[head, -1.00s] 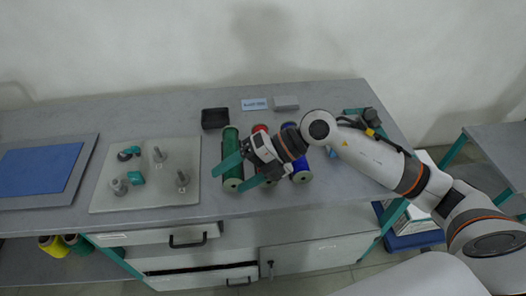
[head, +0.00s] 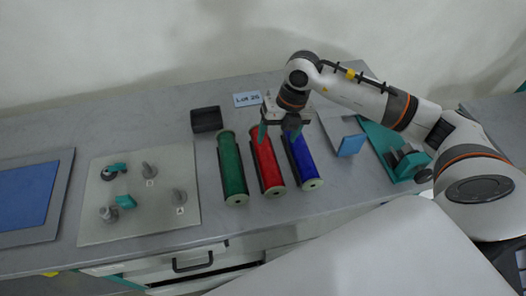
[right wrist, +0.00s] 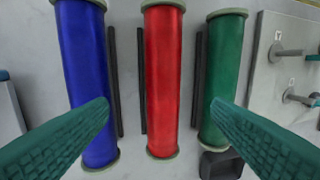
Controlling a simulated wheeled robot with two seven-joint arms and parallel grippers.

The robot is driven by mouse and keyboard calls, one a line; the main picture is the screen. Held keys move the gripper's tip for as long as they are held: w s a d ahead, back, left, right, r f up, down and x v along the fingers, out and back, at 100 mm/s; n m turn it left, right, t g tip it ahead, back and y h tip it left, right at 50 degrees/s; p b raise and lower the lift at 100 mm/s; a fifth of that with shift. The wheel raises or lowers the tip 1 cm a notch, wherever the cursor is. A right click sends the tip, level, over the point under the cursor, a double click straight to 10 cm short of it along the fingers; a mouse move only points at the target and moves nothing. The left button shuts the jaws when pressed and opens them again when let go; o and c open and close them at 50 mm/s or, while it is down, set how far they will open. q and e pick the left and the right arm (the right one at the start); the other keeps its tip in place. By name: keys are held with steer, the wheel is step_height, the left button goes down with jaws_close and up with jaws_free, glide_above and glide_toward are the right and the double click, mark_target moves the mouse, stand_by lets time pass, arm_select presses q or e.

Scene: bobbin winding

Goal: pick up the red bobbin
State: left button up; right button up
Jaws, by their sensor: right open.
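The red bobbin (head: 266,162) lies on the grey table between the green bobbin (head: 232,168) and the blue bobbin (head: 301,160). In the right wrist view the red bobbin (right wrist: 164,80) runs up the middle, with the blue bobbin (right wrist: 84,75) to its left and the green bobbin (right wrist: 222,75) to its right. My right gripper (head: 279,132) is open and empty above the far part of the bobbins. Its teal fingers (right wrist: 160,115) spread on either side of the red bobbin, apart from it. My left gripper is not in view.
Dark thin rails (right wrist: 141,80) lie between the bobbins. A black box (head: 206,119) and a lot sign (head: 247,99) stand behind. A plate with pegs (head: 140,222) is at left, and a teal device (head: 392,150) at right.

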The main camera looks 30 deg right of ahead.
mark_target(269, 153)
steer(key=x, duration=0.3)
steer(key=shift+s+a+f, duration=0.1)
steer(key=shift+s+f, duration=0.05)
steer(key=shift+f, duration=0.1)
steer(key=shift+w+a+f+p, duration=0.15)
steer(key=shift+w+f+p, duration=0.05)
steer(key=shift+f+p, duration=0.3)
steer(key=x, duration=0.3)
steer(key=shift+w+a+f+p, duration=0.15)
steer(key=shift+w+f+p, duration=0.1)
steer(key=shift+f+p, duration=0.15)
steer(key=shift+f, duration=0.4)
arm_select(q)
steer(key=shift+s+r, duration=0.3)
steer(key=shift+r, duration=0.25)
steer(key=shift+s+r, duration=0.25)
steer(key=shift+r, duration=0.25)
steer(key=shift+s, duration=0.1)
arm_select(e)
steer(key=c, duration=0.3)
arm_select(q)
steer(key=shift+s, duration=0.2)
arm_select(e)
steer(key=shift+w, duration=0.1)
steer(key=c, duration=0.9)
